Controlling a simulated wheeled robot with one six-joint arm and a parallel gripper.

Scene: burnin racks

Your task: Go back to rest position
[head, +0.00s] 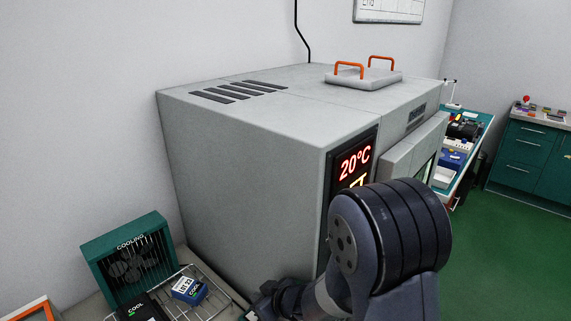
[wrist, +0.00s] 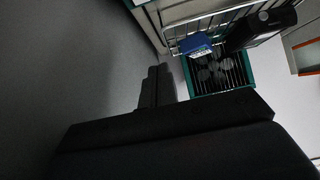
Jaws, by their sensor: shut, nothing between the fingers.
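My gripper (wrist: 157,88) shows as dark fingers in the wrist view, shut and empty. In the head view my arm fills the lower right in front of the grey oven (head: 250,150), and its far end reaches toward the wire rack (head: 222,300) at the bottom. The fingertips cannot be made out there. The oven's display (head: 354,165) reads 20°C and is partly covered by my arm.
A green cooling fan box (head: 128,255) stands left of the oven. A blue module (head: 189,289) and a black module (head: 140,307) lie on the rack. A bench (head: 479,140) and a green cabinet (head: 530,155) stand at the right, with open green floor (head: 500,250).

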